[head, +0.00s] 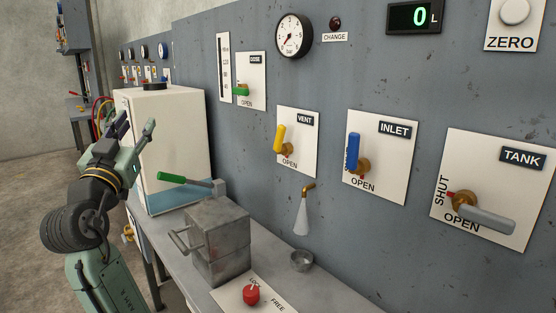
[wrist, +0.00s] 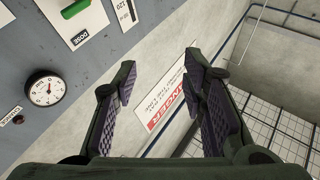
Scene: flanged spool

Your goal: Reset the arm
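My gripper (head: 134,130) is at the left in the head view, raised in front of the white cabinet (head: 180,135). In the wrist view my gripper (wrist: 163,92) shows two dark fingers with ridged purple pads, spread apart with nothing between them. Behind the gap are a pale wall and a red-and-white sign (wrist: 166,92). The gripper appears clear of the panel (head: 330,90) and touches nothing that I can see.
The panel carries yellow VENT (head: 279,138), blue INLET (head: 353,150) and grey TANK (head: 485,216) handles. A metal box (head: 217,240), a small cup (head: 302,261) and a red knob (head: 251,294) are on the bench (head: 330,290). A green-handled lever (head: 172,178) juts out near the cabinet.

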